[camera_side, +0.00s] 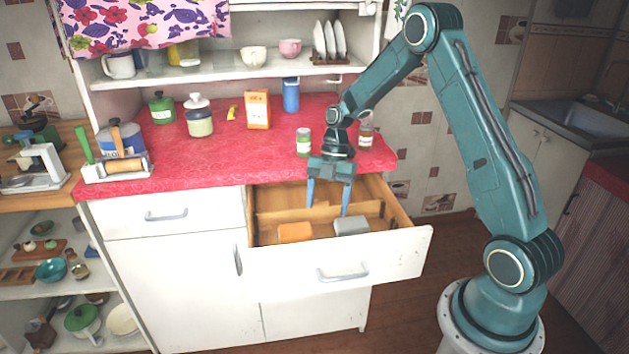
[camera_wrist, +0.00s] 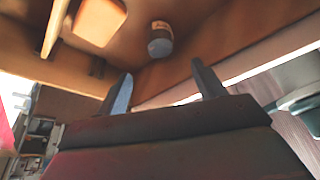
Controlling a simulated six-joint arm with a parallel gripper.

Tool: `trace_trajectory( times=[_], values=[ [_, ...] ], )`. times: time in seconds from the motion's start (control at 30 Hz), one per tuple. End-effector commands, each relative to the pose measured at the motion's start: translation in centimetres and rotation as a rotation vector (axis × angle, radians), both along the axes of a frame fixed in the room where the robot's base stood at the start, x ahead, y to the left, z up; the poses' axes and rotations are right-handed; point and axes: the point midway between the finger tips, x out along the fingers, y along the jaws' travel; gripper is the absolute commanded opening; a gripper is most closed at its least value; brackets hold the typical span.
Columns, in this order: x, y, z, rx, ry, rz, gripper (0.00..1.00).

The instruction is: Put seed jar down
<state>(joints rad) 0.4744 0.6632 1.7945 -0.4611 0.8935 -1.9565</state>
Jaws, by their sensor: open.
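My gripper (camera_side: 328,211) is open and empty, pointing down over the pulled-out drawer (camera_side: 340,258). A grey, rounded thing (camera_side: 350,225) lies in the drawer near its front wall, just below the right fingertip. The wrist view shows a small jar (camera_wrist: 160,40) with a pale label and a grey end in the drawer, ahead of the open fingers (camera_wrist: 162,76) and apart from them. It appears to be the same grey thing. Two more jars stand on the red counter, a green-lidded one (camera_side: 303,142) and a brown-lidded one (camera_side: 366,134). I cannot read which is the seed jar.
An orange block (camera_side: 295,232) lies left of the grey thing in the drawer; it also shows in the wrist view (camera_wrist: 98,20). Wooden dividers (camera_side: 300,212) cross the drawer. An orange box (camera_side: 257,110) and blue canister (camera_side: 291,95) stand on the counter behind.

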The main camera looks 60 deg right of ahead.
Motion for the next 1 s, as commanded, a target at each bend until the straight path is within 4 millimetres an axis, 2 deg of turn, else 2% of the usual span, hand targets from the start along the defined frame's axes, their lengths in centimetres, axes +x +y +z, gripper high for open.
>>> trace_trajectory(
  times=[0.17, 0.47, 0.7, 1.0],
  values=[
    [-0.3, 0.9, 2.3, -0.04, 0.005, -0.076, 0.69],
    [-2.2, 3.7, 8.8, -0.145, 0.013, -0.353, 0.69],
    [-5.0, 6.1, 13.6, -0.202, -0.003, -0.613, 0.69],
    [-9.5, 8.7, 18.1, -0.213, -0.04, -0.947, 0.69]
  ],
)
